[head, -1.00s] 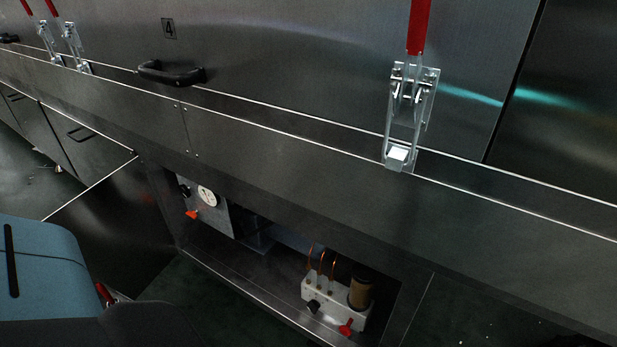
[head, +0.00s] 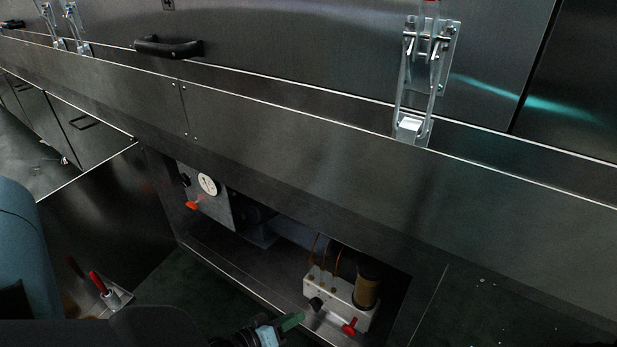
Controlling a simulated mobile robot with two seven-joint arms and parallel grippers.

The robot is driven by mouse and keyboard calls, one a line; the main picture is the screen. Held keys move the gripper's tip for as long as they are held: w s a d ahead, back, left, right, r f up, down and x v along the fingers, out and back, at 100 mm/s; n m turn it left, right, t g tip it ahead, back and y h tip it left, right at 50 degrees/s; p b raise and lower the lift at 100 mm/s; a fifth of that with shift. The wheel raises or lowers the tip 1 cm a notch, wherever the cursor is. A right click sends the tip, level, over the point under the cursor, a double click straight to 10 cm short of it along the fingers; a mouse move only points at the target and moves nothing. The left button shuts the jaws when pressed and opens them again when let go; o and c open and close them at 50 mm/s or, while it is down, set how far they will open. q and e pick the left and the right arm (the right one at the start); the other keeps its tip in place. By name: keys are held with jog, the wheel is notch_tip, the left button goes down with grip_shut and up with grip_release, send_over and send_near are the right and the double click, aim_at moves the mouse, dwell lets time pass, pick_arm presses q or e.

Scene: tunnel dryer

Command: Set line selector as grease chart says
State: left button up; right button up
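Inside the open low bay, a white grease block (head: 343,307) stands at the right with several thin copper-coloured lines rising from it. On its front are a black knob (head: 316,304) and a red handle (head: 349,326). A brown-gold cylinder (head: 366,291) stands at its right end. I cannot tell for sure which control is the line selector, nor read its setting. My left gripper (head: 288,324) is at the bottom, its green tip just left of and below the black knob; whether they touch is unclear. Its opening cannot be made out. No grease chart is recognisable. My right gripper is out of view.
A grey panel (head: 219,211) with a round gauge (head: 207,184) and an orange-red handle (head: 192,205) sits at the bay's left. A steel ledge (head: 300,160) overhangs the bay. A red-handled clamp (head: 110,294) shows at lower left.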

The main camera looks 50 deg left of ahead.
aim_at(312, 307)
pick_arm(q)
jog(key=b+x, duration=0.2)
jog(key=x, duration=0.3)
jog(key=shift+w+f+b, duration=0.15)
jog(key=shift+w+b, duration=0.15)
jog(key=shift+w, duration=0.25)
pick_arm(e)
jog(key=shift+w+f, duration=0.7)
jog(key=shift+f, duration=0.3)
pick_arm(q)
grip_shut()
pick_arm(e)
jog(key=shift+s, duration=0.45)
